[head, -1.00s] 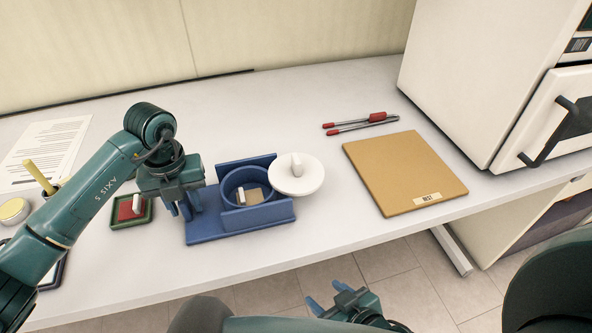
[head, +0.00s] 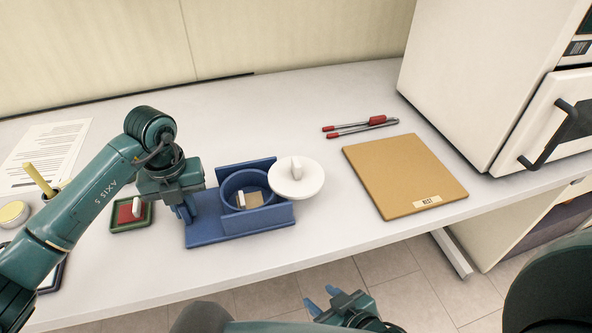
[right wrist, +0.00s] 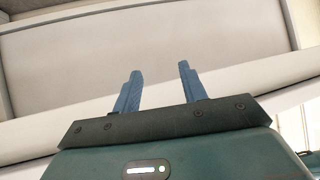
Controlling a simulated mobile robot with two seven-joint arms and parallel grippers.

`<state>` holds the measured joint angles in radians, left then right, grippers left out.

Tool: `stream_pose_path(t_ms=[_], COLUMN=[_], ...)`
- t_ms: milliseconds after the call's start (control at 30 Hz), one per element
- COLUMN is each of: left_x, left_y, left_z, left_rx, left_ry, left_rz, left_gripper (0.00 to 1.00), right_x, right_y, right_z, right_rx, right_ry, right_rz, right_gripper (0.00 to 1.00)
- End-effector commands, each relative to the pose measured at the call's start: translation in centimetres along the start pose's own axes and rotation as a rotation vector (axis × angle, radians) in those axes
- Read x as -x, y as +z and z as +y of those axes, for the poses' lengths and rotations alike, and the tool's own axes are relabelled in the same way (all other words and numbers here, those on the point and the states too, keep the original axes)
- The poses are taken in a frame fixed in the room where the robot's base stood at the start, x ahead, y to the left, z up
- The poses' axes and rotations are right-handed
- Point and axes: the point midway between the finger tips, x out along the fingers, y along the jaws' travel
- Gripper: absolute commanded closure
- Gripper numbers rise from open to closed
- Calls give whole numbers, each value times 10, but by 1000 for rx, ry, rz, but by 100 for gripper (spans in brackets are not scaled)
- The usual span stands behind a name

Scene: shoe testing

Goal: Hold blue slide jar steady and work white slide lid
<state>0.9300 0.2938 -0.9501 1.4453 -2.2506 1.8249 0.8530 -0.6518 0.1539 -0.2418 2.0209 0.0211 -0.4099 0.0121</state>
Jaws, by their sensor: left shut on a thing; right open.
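The blue slide jar (head: 259,218) stands on the table, a round cup in a rectangular blue holder. A small white piece and a tan piece show inside the cup. The white slide lid (head: 296,179), a round disc with an upright knob, sits at the jar's right side, off the opening. My left gripper (head: 187,216) is at the jar's left end, shut on part of the blue slide jar; its fingertips are partly hidden. My right gripper (head: 325,305) is open and empty, low in front of the table edge; its two blue fingers also show apart in the right wrist view (right wrist: 158,90).
A tan board labelled REST (head: 402,172) lies right of the lid. Red-and-grey pens (head: 361,127) lie behind it. A green-rimmed red pad (head: 131,214) is left of the jar. A white oven-like machine (head: 480,80) stands at the right. The table front is clear.

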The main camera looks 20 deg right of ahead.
Motion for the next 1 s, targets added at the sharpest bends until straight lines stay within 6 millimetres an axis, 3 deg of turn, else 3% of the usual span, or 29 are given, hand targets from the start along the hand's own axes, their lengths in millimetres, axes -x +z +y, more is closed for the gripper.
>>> stream_pose_path(t_ms=[133, 267, 433, 567, 700, 767, 833, 1000], left_x=[0, 0, 0, 0, 0, 0, 0, 0], left_y=[0, 0, 0, 0, 0, 0, 0, 0], left_z=[0, 0, 0, 0, 0, 0, 0, 0], left_rx=[0, -1, 0, 0, 0, 0, 0, 0], left_ry=[0, 0, 0, 0, 0, 0, -1, 0], left_rz=[0, -1, -1, -1, -1, -1, -1, -1], left_gripper=[100, 100, 100, 100, 100, 100, 100, 100], right_x=[-16, -29, -29, -22, -14, -11, -7, 11], right_y=[-17, -30, -15, 10, 34, 36, 20, -70], right_z=[-31, -78, -123, -126, -110, -104, -108, -161], right_rx=[-48, -104, -125, -106, -80, -67, -46, 41], right_ry=[-107, -263, -401, -404, -345, -323, -340, -550], right_rz=[-16, -101, -327, -520, -692, -741, -751, -574], right_gripper=[65, 65, 65, 65, 65, 65, 65, 65])
